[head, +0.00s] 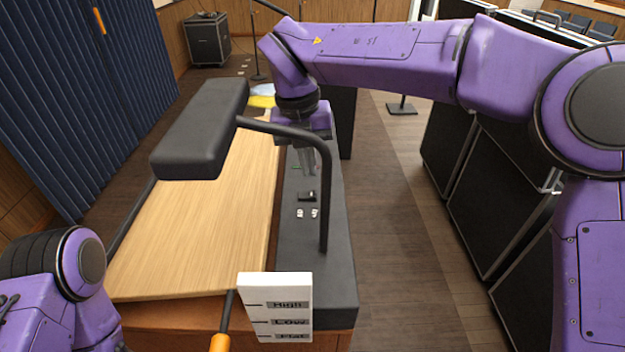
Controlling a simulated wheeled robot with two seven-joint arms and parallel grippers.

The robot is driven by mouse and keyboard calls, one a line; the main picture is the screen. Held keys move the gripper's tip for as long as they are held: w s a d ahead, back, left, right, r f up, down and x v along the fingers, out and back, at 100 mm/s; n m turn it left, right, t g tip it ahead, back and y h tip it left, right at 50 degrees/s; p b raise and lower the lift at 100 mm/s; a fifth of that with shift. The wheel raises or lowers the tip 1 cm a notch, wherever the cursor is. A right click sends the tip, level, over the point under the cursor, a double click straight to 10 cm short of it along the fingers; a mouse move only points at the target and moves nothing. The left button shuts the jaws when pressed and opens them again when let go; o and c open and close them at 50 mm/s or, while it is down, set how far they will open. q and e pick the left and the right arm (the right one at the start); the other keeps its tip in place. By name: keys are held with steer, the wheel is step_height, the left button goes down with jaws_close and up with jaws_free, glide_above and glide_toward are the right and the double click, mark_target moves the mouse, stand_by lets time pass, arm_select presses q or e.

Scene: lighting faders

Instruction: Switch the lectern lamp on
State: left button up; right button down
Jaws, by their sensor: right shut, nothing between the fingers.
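The lectern lamp (198,135) has a black box-shaped head over the wooden lectern top (190,235). Its bent black stem (324,200) stands on the dark side panel (315,285). No glow shows on the lamp, but its underside is hidden. A small black switch-like block (307,196) sits on the panel, with two small white marks in front of it. My right gripper (308,172) is shut and empty, pointing down over the panel just behind that block, partly behind the lamp stem. I cannot tell whether it touches the panel. My left gripper is out of view.
A white card (276,290) reading High, Low and Flat stands at the lectern's front, beside a lever with an orange grip (220,343). Black cases (500,200) stand at the right. A blue curtain (70,90) hangs at the left. The floor right of the lectern is clear.

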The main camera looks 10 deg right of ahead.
mark_target(313, 193)
steer(key=f, duration=0.3)
steer(key=f+p, duration=0.1)
steer(key=shift+s+d+f, duration=0.15)
steer(key=shift+d+f, duration=0.1)
steer(key=shift+f, duration=0.1)
